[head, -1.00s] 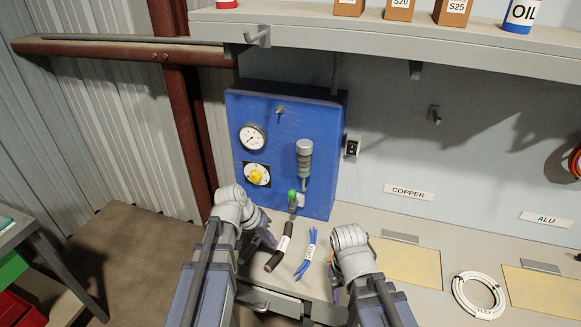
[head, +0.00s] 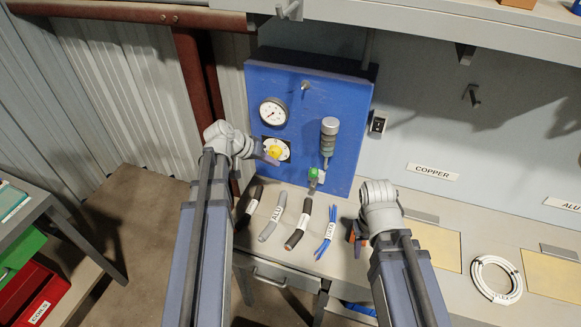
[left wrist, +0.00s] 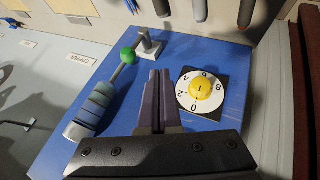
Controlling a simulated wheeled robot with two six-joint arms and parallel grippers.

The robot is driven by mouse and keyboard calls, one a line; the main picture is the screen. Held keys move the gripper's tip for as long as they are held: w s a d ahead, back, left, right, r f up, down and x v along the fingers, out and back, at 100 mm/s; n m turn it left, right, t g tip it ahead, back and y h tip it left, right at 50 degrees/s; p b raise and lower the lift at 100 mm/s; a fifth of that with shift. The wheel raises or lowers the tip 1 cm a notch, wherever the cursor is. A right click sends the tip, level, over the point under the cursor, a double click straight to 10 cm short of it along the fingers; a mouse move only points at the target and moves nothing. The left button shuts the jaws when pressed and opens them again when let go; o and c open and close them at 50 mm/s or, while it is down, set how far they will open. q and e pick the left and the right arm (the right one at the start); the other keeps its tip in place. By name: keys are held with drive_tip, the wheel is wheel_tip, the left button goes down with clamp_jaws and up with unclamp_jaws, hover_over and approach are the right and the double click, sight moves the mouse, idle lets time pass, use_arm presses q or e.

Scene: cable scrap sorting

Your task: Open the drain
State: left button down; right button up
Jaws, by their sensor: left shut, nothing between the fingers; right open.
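The drain is a small fitting with a green knob (head: 315,174) at the bottom of the grey filter (head: 329,140) on the blue panel (head: 340,90). In the left wrist view the green knob (left wrist: 128,56) is up and left of my fingertips, between the filter body (left wrist: 92,108) and a grey bracket (left wrist: 149,44). My left gripper (head: 274,159) is shut and empty in front of the panel, left of the green knob and close to the yellow dial (head: 277,150); its fingers (left wrist: 158,80) show apart from the knob. My right gripper (head: 357,238) is open low over the bench, partly hidden by its wrist.
A pressure gauge (head: 272,112) sits above the dial. Several cable pieces, including a blue bundle (head: 327,232), lie on the bench below the panel. A white coil (head: 496,276) lies at the right. A socket (head: 377,125) is right of the panel.

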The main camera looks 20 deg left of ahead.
sight(314, 177)
use_arm(q)
drive_tip(key=w+d+f+b, duration=0.5)
drive_tip(key=d+f+b, duration=0.1)
drive_tip(key=d, duration=0.2)
drive_tip(key=shift+f, duration=0.3)
idle(0.3)
